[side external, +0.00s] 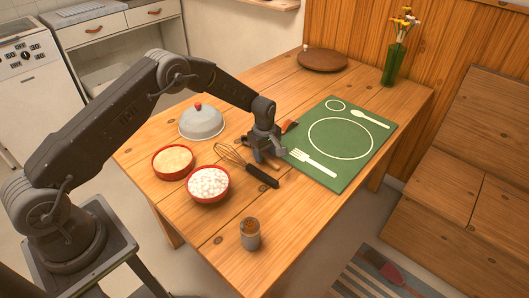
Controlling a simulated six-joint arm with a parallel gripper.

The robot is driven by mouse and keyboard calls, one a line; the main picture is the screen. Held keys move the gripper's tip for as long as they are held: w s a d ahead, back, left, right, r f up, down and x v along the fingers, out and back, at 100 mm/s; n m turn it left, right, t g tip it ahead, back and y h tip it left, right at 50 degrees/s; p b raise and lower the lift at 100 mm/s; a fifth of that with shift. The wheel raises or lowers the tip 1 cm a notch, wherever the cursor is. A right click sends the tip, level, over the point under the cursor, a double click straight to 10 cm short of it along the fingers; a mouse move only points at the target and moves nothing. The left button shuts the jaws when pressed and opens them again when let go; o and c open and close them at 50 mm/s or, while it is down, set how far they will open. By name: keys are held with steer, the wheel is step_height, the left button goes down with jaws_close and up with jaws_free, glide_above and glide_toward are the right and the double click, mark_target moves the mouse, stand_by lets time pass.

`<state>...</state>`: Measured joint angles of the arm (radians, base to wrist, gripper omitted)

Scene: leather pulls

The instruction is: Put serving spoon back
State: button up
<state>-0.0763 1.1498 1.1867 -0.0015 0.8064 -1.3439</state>
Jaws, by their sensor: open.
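No serving spoon can be clearly made out. My gripper (266,158) is open and points down low over the table, close to the left edge of the green mat. A reddish-orange piece of some utensil (290,126) shows just behind my gripper, beside the mat; most of it is hidden and I cannot tell what it is. The green mat (345,178) bears pale shapes of a fork, a plate, a small circle and a spoon (369,118). I cannot tell whether my fingers touch anything.
A whisk (256,172) with a black handle lies close to my gripper at the front left. Two red bowls (172,175) (210,199), a domed lid (201,122), a shaker (250,234), a round board (322,60) and a flower vase (392,64) stand on the wooden table (320,220).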

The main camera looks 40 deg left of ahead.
step_height(320, 180, up, 14)
steer(key=s+d+r+m+t, duration=0.1)
steer(key=s+r+m, duration=0.2)
steer(key=s+r, duration=0.45)
steer(key=s+d+r+m+t, duration=0.1)
steer(key=s+r+m, duration=0.35)
steer(key=r, duration=0.55)
steer(key=s+d+r+m+t, duration=0.1)
steer(key=s+m, duration=0.3)
steer(key=s, duration=0.7)
steer(key=s+d+r+m+t, duration=0.1)
steer(key=s+m, duration=0.3)
steer(key=s, duration=0.8)
steer(key=shift+s+d+r+m+t, duration=0.15)
steer(key=shift+r+m+t, duration=0.15)
steer(key=shift+t, duration=0.5)
